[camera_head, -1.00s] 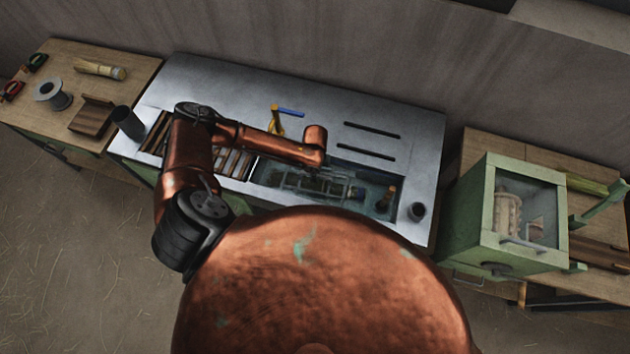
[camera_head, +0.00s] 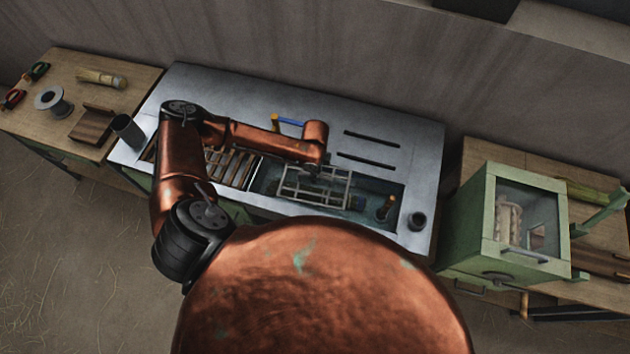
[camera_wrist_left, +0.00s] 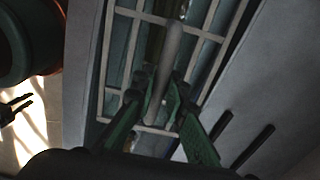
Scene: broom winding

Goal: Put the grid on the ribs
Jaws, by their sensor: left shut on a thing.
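The grid (camera_head: 337,190) is a pale open frame of bars, held over the dark basin (camera_head: 268,180) in the middle of the metal bench. My left gripper (camera_head: 317,168) is above it, mostly hidden by my own wrist. In the left wrist view, the green fingers (camera_wrist_left: 160,100) are shut on the grid's round handle bar, with the grid's rails (camera_wrist_left: 107,55) spread out below. The ribs (camera_head: 230,168) are brown slats on the bench, left of the basin and partly hidden by my left arm. My right gripper is not in view.
A bundle (camera_head: 357,203) lies in the basin under the grid's right end. An orange-topped tool (camera_head: 386,207) stands at its right. A green glazed cabinet (camera_head: 480,215) stands right.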

